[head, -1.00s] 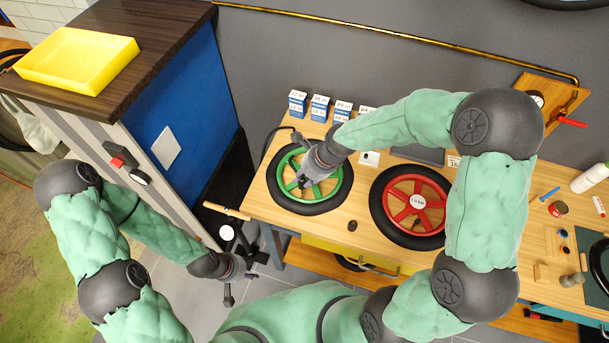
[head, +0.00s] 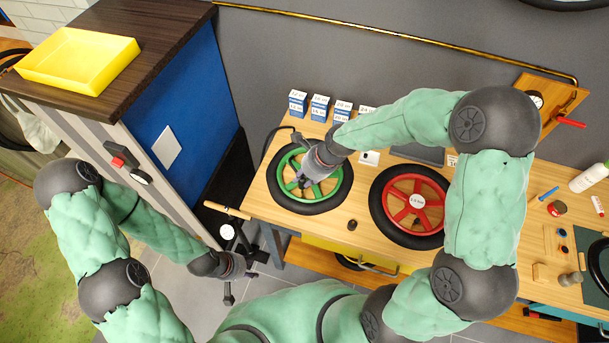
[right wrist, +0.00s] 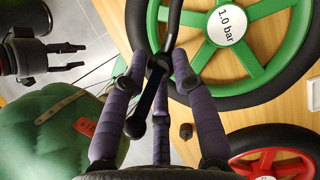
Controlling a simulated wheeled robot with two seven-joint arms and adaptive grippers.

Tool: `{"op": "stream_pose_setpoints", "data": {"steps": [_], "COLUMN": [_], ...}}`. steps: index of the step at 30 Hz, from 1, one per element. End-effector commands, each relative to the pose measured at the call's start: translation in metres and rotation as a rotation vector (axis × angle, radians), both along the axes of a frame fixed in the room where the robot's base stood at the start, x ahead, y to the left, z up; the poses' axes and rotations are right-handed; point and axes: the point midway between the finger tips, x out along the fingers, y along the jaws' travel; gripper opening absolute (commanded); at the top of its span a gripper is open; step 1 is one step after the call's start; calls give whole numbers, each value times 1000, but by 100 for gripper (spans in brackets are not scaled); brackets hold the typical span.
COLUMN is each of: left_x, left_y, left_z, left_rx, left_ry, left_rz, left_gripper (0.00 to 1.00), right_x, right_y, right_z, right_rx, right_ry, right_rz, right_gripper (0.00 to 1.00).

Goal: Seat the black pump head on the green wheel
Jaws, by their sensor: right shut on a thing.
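The green wheel (head: 278,183) lies flat with its black tyre at the left of the bench. In the right wrist view its green rim and spokes (right wrist: 250,74) surround a hub labelled "1.0 bar". My right gripper (head: 303,181) is over the left part of this wheel. In the right wrist view its purple fingers (right wrist: 158,76) are shut on the black pump head (right wrist: 160,62), near the tyre's edge. A lever with a round end hangs from the head. Whether it touches the wheel cannot be told. My left gripper (head: 247,275) is off the bench, open and empty (right wrist: 66,57).
A red wheel (head: 389,197) lies right of the green one. A small dark cap (head: 351,225) sits between them near the front edge. Small blue-and-white boxes (head: 319,108) stand behind. A blue cabinet (head: 190,105) stands left. A floor pump (head: 228,233) stands before it.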

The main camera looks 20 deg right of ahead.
Motion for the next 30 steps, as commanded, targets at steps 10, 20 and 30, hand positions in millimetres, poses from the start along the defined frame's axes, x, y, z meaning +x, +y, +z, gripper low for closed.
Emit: {"op": "stream_pose_setpoints", "data": {"steps": [10, 20, 30], "left_x": [0, 0, 0], "left_y": [0, 0, 0], "left_z": [1, 5, 7], "left_rx": [0, 0, 0], "left_ry": [0, 0, 0], "left_rz": [0, 0, 0], "left_gripper": [40, 40, 40], "right_x": [0, 0, 0], "right_y": [0, 0, 0], "right_z": [0, 1, 0], "right_rx": [0, 0, 0], "right_ry": [-1, 0, -1], "right_rz": [0, 0, 0], "right_gripper": [0, 0, 0]}}
